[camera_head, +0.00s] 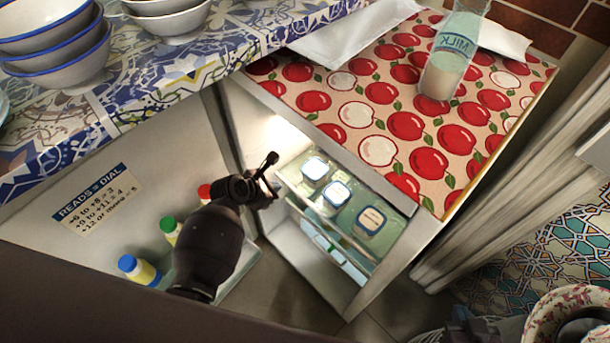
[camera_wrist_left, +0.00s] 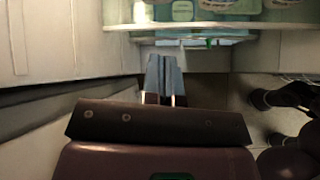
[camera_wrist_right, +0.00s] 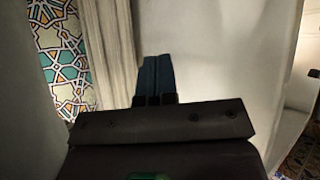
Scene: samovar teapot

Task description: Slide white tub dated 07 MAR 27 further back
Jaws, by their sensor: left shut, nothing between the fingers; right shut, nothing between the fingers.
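Three small tubs with pale lids stand in a row on a glass shelf (camera_head: 392,198) of the open fridge: the back-left tub (camera_head: 314,168), the middle tub (camera_head: 336,194) and the front-right tub (camera_head: 371,220). The dates are too small to read, so I cannot tell which is 07 MAR 27. My left gripper (camera_head: 270,172) is shut and empty, just left of the shelf at the fridge opening. Its shut fingers show in the left wrist view (camera_wrist_left: 165,76), below the shelf edge. My right gripper (camera_wrist_right: 157,78) is shut and empty, facing a pale surface.
The open fridge door (camera_head: 75,160) bears a dial notice and bottles with blue, green and red caps. A milk glass (camera_head: 446,65) stands on the apple-patterned fridge top. Bowls (camera_head: 60,55) stand on the tiled counter at left.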

